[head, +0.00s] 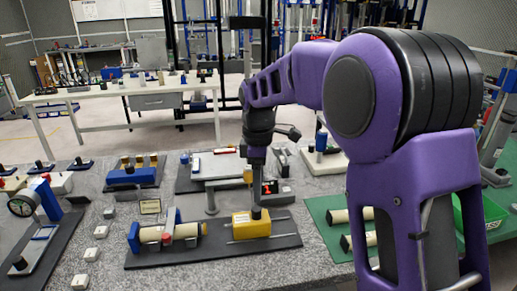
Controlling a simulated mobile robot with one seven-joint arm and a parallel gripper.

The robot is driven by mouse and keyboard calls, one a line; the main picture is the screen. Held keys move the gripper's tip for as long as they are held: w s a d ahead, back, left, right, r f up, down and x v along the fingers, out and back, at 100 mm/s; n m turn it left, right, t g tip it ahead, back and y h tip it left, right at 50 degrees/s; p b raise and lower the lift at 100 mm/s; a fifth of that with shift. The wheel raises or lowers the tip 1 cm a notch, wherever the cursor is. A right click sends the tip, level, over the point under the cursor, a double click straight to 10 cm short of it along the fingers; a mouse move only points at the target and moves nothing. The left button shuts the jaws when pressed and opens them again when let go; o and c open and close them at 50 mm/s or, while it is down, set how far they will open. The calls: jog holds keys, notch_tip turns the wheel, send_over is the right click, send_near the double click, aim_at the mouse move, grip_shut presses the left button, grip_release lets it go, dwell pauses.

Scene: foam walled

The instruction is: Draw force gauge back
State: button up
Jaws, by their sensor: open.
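A yellow block with a dark knob on top (251,223), which looks like the force gauge, sits on thin rails on a dark base plate (215,253). To its left on the same plate are a cream cylinder (186,231) and a blue upright bracket (134,238). My purple arm reaches in from the right, and my gripper (257,200) points down just above the knob. The fingers are small and dark here, and I cannot tell whether they touch the knob. The gripper is open.
A grey raised platform (222,168) stands close behind my gripper. A dial gauge stand (22,205) is at the left. A green mat with cream cylinders (327,204) lies right. Small white blocks (93,254) dot the speckled bench. The rails right of the yellow block are bare.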

notch_tip(320, 180, up, 11)
jog(key=p, duration=0.1)
jog(key=shift+p, duration=0.3)
